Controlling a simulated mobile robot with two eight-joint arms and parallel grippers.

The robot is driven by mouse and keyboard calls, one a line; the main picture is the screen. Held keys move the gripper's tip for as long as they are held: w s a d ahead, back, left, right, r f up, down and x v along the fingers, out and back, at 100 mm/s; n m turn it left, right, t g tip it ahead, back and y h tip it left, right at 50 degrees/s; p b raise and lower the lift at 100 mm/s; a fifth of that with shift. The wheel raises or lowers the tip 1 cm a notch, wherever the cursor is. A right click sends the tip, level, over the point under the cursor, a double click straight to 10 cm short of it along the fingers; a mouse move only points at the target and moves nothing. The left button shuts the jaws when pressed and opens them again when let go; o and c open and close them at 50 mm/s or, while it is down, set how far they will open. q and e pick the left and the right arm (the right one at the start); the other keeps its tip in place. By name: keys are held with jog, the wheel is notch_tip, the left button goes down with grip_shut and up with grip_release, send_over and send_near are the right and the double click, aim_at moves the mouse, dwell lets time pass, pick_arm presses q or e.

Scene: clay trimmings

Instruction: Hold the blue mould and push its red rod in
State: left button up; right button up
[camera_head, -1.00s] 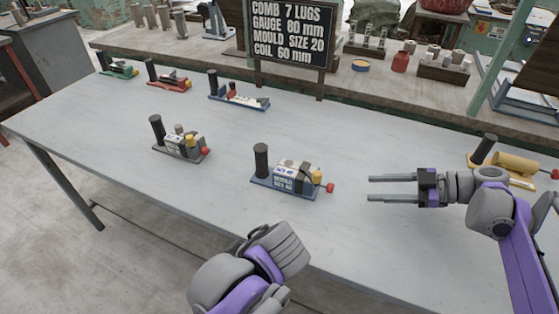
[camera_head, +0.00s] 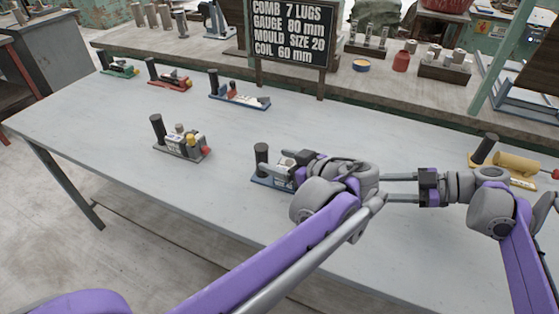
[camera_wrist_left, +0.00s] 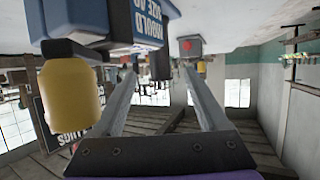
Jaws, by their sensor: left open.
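The blue mould (camera_head: 266,181) stands on the table with its black upright handle at its left end. My left gripper (camera_head: 291,163) reaches in from the right at the mould's upper part. Its arm covers the mould's right end, and the red rod is hidden in the head view. In the left wrist view the mould's blue lettered block (camera_wrist_left: 149,22) and a yellow knob (camera_wrist_left: 70,95) lie close to the open fingers. I cannot tell whether they touch. My right gripper (camera_head: 388,188) is open, fingers pointing left, partly behind my left wrist.
A grey mould (camera_head: 180,148) stands to the left. Green (camera_head: 119,70), red (camera_head: 168,80) and another blue-based device (camera_head: 240,100) line the back. A yellow roller device (camera_head: 515,165) stands at the right. A lettered board (camera_head: 291,30) rises behind. The table's front left is clear.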

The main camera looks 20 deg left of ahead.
pick_arm(q)
jog(key=x, duration=1)
jog(key=shift+w+a, duration=0.15)
jog(key=shift+a, duration=0.2)
grip_shut()
dwell(0.7)
